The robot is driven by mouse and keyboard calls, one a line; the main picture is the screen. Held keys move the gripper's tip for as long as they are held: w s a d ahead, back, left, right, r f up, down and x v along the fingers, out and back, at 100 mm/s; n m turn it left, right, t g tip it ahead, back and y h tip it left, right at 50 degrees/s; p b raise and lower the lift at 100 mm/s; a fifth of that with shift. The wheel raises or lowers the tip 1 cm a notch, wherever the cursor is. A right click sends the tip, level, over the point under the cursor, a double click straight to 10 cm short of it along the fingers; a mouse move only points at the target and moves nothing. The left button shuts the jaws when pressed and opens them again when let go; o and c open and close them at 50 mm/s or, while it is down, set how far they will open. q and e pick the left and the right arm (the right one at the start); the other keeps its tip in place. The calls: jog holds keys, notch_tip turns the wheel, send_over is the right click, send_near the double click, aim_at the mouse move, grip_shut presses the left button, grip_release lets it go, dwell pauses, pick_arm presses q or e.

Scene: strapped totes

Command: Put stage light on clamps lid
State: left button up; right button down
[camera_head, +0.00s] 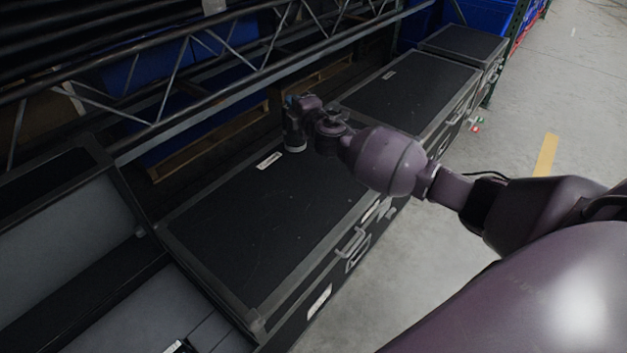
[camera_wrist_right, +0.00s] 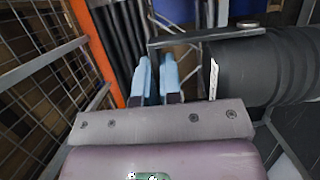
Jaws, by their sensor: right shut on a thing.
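The stage light (camera_head: 294,130) is a small dark cylinder with a pale lower rim, hanging at my right gripper (camera_head: 308,104) above the far edge of a black case lid (camera_head: 255,225). In the right wrist view the stage light (camera_wrist_right: 245,68) is a ribbed black body with a flat metal bracket (camera_wrist_right: 220,35). The blue fingers of my right gripper (camera_wrist_right: 157,75) are shut at the bracket, left of the body. The exact grip contact is hard to see. The lid's label (camera_head: 268,160) is too small to read. My left gripper is not in view.
An open case (camera_head: 60,240) with a grey interior stands at the left. More black cases (camera_head: 415,90) line up behind. A metal truss (camera_head: 190,85) runs along the rack at the back left. Open floor (camera_head: 555,100) lies to the right.

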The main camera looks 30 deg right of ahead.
jog(key=f+b, duration=0.2)
jog(key=f, duration=0.4)
jog(key=shift+a+f+b, duration=0.1)
jog(key=shift+a+b, duration=0.1)
jog(key=shift+b, duration=0.1)
notch_tip(320, 180, down, 14)
jog(key=b, duration=0.7)
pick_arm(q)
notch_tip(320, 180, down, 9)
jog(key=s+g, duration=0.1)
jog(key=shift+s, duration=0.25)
pick_arm(e)
jog(key=c, duration=1.3)
grip_release()
jog(key=shift+d, duration=0.1)
